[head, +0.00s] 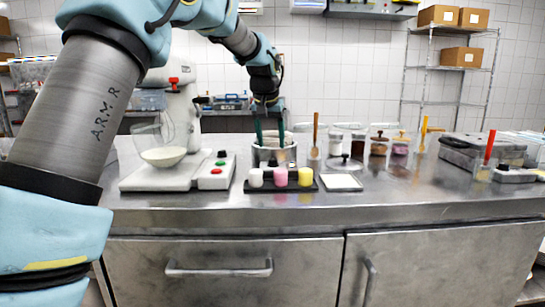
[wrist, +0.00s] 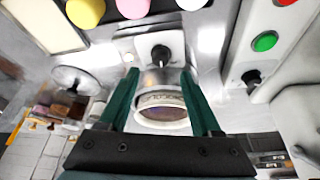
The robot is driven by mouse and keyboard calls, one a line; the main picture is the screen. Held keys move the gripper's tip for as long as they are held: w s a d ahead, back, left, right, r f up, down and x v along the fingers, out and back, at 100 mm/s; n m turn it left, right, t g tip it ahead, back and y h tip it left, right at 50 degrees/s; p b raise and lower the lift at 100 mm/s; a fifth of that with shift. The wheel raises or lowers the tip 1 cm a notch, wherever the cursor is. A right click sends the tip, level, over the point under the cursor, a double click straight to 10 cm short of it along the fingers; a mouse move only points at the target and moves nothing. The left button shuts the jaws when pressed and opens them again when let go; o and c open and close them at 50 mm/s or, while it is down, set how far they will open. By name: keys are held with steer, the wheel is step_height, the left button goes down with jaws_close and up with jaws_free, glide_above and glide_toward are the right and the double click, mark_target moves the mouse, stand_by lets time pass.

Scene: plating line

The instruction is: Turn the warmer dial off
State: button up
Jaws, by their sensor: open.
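The warmer (head: 262,157) is a round silver pot on the steel counter, and it also shows in the wrist view (wrist: 178,82). A black dial (wrist: 160,53) sits on a small grey plate on the warmer's side, facing the bottles; I cannot read its setting. My gripper (head: 270,138) points down over the warmer with its green fingers apart. In the wrist view the open fingers (wrist: 160,76) stand either side of the pot's rim, with the dial just beyond the tips. Nothing is between the fingers, and they appear clear of the dial.
White, pink and yellow bottles (head: 281,177) stand on a black tray in front of the warmer. A mixer (head: 183,118) with a button box (head: 215,172) is at left. A white tile (head: 341,183) and several jars are at right. The counter's right front is clear.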

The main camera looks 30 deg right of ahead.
mark_target(273, 160)
steer(key=x, duration=0.6)
steer(key=shift+c, duration=0.2)
jaws_close()
